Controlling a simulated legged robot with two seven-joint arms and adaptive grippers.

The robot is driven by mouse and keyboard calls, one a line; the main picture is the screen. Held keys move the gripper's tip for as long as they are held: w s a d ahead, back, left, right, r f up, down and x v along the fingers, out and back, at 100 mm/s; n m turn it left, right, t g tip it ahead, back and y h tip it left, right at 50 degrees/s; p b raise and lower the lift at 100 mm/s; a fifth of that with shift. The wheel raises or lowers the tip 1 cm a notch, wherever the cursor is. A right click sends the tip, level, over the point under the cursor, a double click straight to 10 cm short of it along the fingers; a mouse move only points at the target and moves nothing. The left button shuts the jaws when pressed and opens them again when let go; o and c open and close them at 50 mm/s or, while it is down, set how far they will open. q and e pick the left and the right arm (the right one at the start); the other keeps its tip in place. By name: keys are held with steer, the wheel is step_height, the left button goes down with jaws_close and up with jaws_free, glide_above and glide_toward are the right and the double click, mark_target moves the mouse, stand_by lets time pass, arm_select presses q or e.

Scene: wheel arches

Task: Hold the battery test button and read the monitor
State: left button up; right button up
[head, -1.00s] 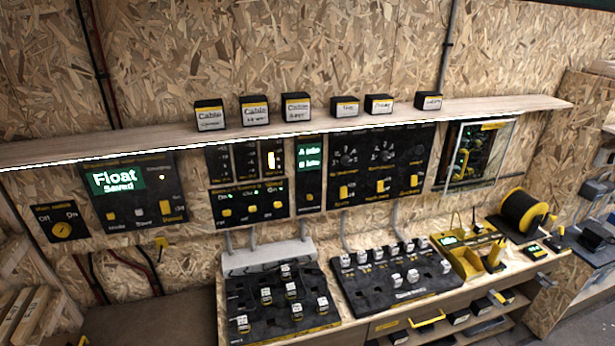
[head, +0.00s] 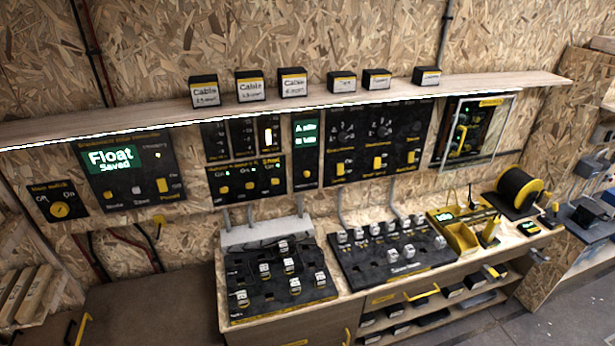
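A dark wall panel (head: 133,195) at the left carries a green screen (head: 112,158) reading "Float Saved". Below the screen are small knobs and a yellow control (head: 162,186) with a yellow label. A narrow panel further right has a small green display (head: 307,131) with two lines, and a yellow round button (head: 307,174) below it. The small labels are too blurred to tell which control is the battery test button. Neither of my grippers is in view, and nothing touches the panels.
A long wooden shelf (head: 380,98) with several labelled boxes runs above the panels. Below, a workbench (head: 345,293) holds two dark sloped boards (head: 270,300) with small white-topped blocks. A rotary switch panel (head: 60,207) hangs at far left. A cable reel (head: 518,188) stands at right.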

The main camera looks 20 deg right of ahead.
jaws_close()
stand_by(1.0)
